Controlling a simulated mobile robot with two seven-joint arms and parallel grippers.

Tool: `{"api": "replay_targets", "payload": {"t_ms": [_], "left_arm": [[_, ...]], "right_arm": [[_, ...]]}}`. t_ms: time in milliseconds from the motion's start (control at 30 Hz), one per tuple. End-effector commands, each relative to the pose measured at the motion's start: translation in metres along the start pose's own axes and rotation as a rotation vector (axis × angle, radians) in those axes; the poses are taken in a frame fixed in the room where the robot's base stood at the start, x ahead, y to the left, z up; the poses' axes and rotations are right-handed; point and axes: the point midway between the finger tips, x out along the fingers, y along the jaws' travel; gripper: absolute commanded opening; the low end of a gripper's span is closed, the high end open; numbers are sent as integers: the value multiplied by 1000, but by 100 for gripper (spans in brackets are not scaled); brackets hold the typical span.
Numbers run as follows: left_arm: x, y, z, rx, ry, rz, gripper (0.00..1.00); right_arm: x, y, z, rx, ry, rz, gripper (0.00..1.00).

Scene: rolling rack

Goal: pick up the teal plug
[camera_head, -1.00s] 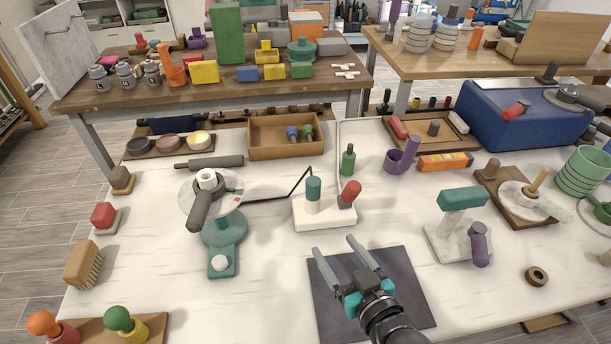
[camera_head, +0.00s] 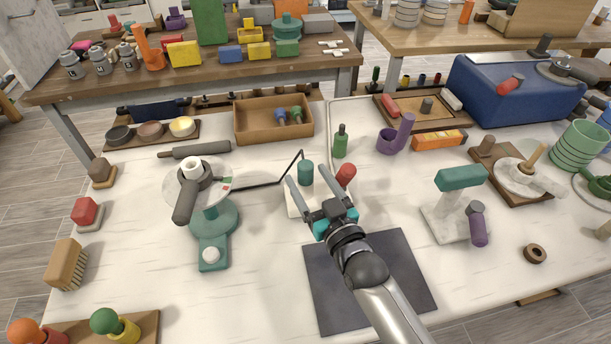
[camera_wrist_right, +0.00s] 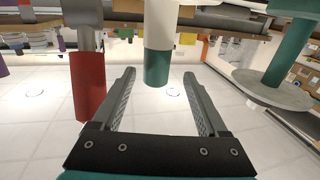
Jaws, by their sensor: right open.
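The teal plug (camera_head: 306,172) stands upright on the white base near the middle of the table. The right wrist view looks upside down and shows its teal end (camera_wrist_right: 157,68) with a white part above it in the picture, between my fingertips. My right gripper (camera_head: 308,172) is open around or just in front of the plug; I cannot tell how deep it sits. Its two fingers (camera_wrist_right: 159,75) show apart and empty in the wrist view. The gripper partly hides the white base (camera_head: 294,206). My left gripper is not in view.
A red-topped lever (camera_head: 346,174) rises just right of the plug, close to the right finger; it also shows in the wrist view (camera_wrist_right: 88,88). A teal stand with a disc (camera_head: 212,222) is to the left. A green bottle-like piece (camera_head: 340,142) is behind.

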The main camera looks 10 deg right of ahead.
Motion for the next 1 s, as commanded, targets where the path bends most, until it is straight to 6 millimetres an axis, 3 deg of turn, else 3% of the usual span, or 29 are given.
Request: {"api": "replay_targets", "payload": {"t_ms": [267,600,933,1000], "left_arm": [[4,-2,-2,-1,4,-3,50],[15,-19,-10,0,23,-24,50],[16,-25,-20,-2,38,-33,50],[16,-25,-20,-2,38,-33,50]], "right_arm": [[17,1,-1,0,1,0,76],[58,5,-4,1,0,0,76],[63,5,-5,1,-1,0,76],[63,5,-5,1,-1,0,71]]}}
